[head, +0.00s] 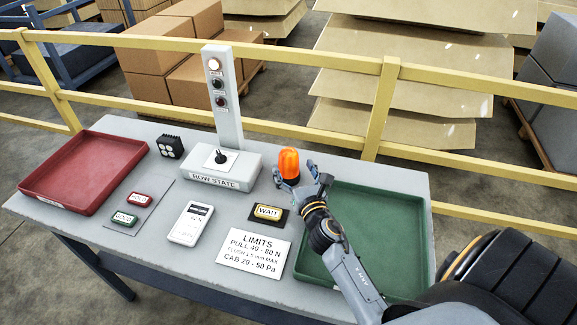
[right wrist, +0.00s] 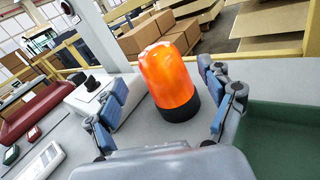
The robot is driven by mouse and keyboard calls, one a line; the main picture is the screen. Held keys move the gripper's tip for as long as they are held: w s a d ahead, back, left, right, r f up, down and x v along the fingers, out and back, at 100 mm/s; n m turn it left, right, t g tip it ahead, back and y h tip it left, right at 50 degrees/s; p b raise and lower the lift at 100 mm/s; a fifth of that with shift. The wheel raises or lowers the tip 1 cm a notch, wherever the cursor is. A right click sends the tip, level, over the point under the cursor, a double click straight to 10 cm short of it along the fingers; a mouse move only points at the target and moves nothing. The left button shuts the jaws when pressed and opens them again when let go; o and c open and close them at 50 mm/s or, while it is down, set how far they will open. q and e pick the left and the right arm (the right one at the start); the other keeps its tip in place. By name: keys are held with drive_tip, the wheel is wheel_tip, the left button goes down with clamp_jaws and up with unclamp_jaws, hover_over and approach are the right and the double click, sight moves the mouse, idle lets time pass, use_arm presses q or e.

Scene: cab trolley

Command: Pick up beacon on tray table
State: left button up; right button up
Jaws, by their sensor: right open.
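An orange beacon (head: 289,164) with a dark base stands upright on the grey tray table (head: 175,256), just left of the green tray. My right gripper (head: 298,178) is at the beacon, reaching in from the lower right. In the right wrist view the beacon (right wrist: 168,82) stands between the spread blue-padded fingers of my right gripper (right wrist: 165,105). The fingers are open, with a visible gap on the right of the beacon's base. Part of the beacon's base is hidden by the fingers in the head view. My left gripper is not in view.
A green tray (head: 397,207) lies to the right and a red tray (head: 60,204) at the far left. The ROW STATE post (head: 226,110) stands behind left. A WAIT block (head: 268,212) and LIMITS card (head: 254,250) lie in front. A yellow railing (head: 377,110) runs behind the table.

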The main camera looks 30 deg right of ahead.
drive_tip(key=x, duration=0.5)
drive_tip(key=shift+r, duration=0.15)
drive_tip(key=shift+s, duration=0.1)
drive_tip(key=shift+c, duration=0.9)
drive_tip(key=c, duration=1.1)
drive_tip(key=shift+r, duration=0.1)
drive_tip(key=shift+c, duration=0.7)
drive_tip(key=shift+r, duration=0.1)
